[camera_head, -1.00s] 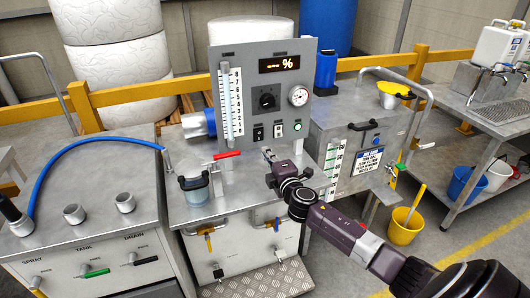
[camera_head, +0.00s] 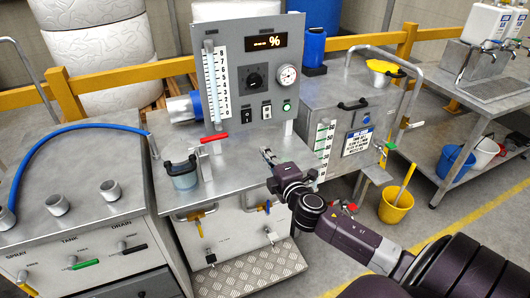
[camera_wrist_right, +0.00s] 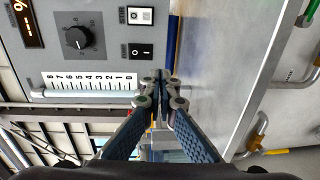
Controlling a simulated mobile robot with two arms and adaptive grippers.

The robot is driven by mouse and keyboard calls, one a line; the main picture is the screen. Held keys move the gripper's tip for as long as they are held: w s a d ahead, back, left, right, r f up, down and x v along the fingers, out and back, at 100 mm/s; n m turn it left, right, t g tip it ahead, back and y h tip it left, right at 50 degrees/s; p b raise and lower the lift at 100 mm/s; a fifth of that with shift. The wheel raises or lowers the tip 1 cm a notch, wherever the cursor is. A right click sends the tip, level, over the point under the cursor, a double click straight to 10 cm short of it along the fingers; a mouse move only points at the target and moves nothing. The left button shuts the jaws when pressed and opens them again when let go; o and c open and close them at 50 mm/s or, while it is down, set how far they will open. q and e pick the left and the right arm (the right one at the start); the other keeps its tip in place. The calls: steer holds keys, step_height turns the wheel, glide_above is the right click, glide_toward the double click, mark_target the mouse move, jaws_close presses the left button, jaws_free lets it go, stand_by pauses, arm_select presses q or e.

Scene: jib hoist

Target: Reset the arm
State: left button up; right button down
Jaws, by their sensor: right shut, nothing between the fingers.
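My right gripper (camera_head: 268,157) is shut and empty. It is over the front right part of the steel bench (camera_head: 235,165), in front of the grey control panel (camera_head: 251,75). In the right wrist view its two fingers (camera_wrist_right: 160,82) meet at the tips, with nothing between them. The panel shows a display, a black dial (camera_head: 254,81), switches and a vertical scale (camera_head: 215,88). A red-handled valve (camera_head: 213,137) and a jar with a dark handle (camera_head: 183,173) stand to the left of the gripper, apart from it. My left gripper is not in view.
A steel tank (camera_head: 344,92) with a handled lid stands right of the panel. A yellow bucket (camera_head: 395,205) is on the floor at the right. A bench with a blue hose (camera_head: 70,137) is at the left. A yellow rail runs behind.

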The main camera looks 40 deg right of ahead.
stand_by(0.3)
steer(key=s+a+f+m+g, duration=0.3)
steer(key=s+a+f+m, duration=0.15)
steer(key=s+f, duration=0.2)
steer(key=s+a+f+m+g, duration=0.3)
steer(key=s+f+m+g, duration=0.15)
steer(key=s, duration=0.25)
steer(key=s+a+f+m+g+y, duration=0.2)
steer(key=s+a+g, duration=0.1)
steer(key=s+a, duration=0.55)
steer(key=s+a+f+m+g+y, duration=0.25)
steer(key=s+a, duration=0.25)
steer(key=s, duration=0.6)
step_height(320, 180, down, 28)
steer(key=s+g, duration=0.2)
steer(key=s+d+f, duration=0.3)
steer(key=s+f, duration=1.2)
steer(key=s, duration=0.2)
steer(key=shift+d+g+h, duration=0.15)
steer(key=shift+g+h, duration=0.2)
steer(key=shift+g, duration=0.05)
